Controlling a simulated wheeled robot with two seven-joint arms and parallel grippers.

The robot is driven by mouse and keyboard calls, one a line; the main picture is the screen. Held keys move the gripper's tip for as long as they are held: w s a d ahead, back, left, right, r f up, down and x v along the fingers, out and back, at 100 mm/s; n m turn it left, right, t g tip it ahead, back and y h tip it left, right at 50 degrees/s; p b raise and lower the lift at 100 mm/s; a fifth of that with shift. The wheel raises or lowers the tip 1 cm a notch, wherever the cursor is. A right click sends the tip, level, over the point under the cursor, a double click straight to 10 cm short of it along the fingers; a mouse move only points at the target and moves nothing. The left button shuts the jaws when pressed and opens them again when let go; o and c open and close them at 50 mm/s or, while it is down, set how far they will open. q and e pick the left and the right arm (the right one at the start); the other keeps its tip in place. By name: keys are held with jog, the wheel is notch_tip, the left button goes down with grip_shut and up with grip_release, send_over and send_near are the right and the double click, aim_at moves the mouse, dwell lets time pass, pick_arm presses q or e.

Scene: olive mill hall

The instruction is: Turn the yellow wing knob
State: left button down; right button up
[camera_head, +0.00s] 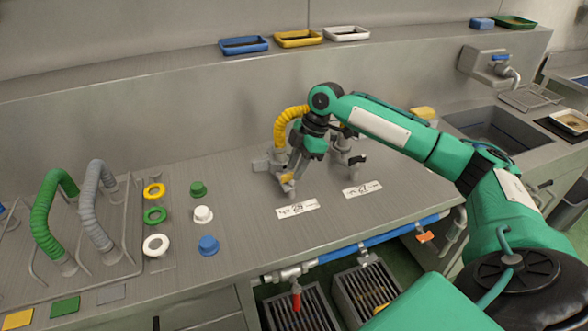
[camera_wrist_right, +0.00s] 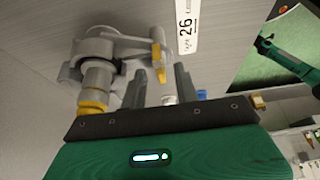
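A grey metal fitting (camera_wrist_right: 97,60) with a yellow hose (camera_head: 289,122) stands on the steel bench. In the head view a small yellow part (camera_head: 287,178), likely the wing knob, shows low beside my right gripper (camera_head: 289,181). In the right wrist view a yellow-tipped lever (camera_wrist_right: 159,65) projects from the fitting, just beyond the fingers. I cannot tell whether a finger touches the knob. My left gripper is not in view.
A second fitting (camera_head: 345,152) stands close to the right of my gripper. Label cards (camera_head: 297,208) lie in front. Green and grey hoses (camera_head: 50,215), rings (camera_head: 155,244) and caps (camera_head: 203,214) are to the left. A sink (camera_head: 500,128) is at the right.

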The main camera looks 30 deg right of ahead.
jog(key=shift+x, duration=0.85)
jog(key=shift+c, duration=0.4)
grip_shut()
